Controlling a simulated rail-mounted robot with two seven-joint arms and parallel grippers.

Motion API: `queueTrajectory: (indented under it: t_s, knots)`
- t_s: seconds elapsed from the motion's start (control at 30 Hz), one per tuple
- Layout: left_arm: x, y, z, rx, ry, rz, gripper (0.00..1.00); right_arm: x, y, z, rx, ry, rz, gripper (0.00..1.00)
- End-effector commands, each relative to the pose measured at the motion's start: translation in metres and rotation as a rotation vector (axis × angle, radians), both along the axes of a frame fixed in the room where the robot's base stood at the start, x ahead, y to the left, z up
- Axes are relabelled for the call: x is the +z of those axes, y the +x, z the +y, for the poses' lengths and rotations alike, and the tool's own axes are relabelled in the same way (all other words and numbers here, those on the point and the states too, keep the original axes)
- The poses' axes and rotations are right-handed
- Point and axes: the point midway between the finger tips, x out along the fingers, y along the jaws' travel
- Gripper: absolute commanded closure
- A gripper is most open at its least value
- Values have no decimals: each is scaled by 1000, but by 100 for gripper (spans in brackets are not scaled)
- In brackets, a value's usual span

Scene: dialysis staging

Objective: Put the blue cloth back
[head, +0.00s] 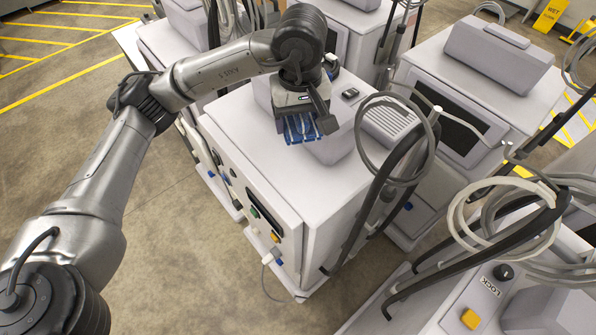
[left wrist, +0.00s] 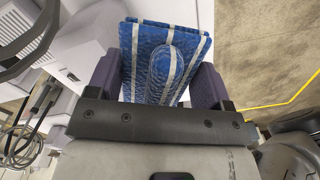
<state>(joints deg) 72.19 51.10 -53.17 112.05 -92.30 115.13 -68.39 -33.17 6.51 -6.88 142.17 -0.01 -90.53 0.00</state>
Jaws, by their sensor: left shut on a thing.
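The blue cloth (head: 300,128) has white stripes and looks folded. My left gripper (head: 297,112) is shut on it above the top of a white dialysis machine (head: 240,121). In the left wrist view the cloth (left wrist: 165,62) sits between the two dark purple fingers of my left gripper (left wrist: 158,85). I cannot tell from these views whether the cloth touches the machine top. My right gripper does not show.
Other white machines stand close behind and to the right, one with a grey box (head: 497,58) on top. Looped grey hoses (head: 395,140) hang right of the cloth. A yellow button (head: 470,319) shows on the near right machine. Open floor (head: 190,240) lies to the left.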

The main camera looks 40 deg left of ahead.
Motion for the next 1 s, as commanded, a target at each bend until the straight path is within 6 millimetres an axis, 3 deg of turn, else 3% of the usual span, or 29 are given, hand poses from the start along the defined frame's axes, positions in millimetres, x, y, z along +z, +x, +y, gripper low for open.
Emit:
queueTrajectory:
  t_s: [0.2, 0.57, 0.73, 1.0]
  knots:
    - [-11, -1, 0, 82, 0, 2, 52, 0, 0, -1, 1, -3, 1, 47]
    - [-81, -2, 0, 88, -1, 7, 52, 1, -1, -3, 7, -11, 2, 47]
    - [-113, -2, 0, 88, 1, 5, 52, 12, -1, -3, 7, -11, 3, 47]
    - [-140, -1, 0, 88, 0, 0, 52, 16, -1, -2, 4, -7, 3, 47]
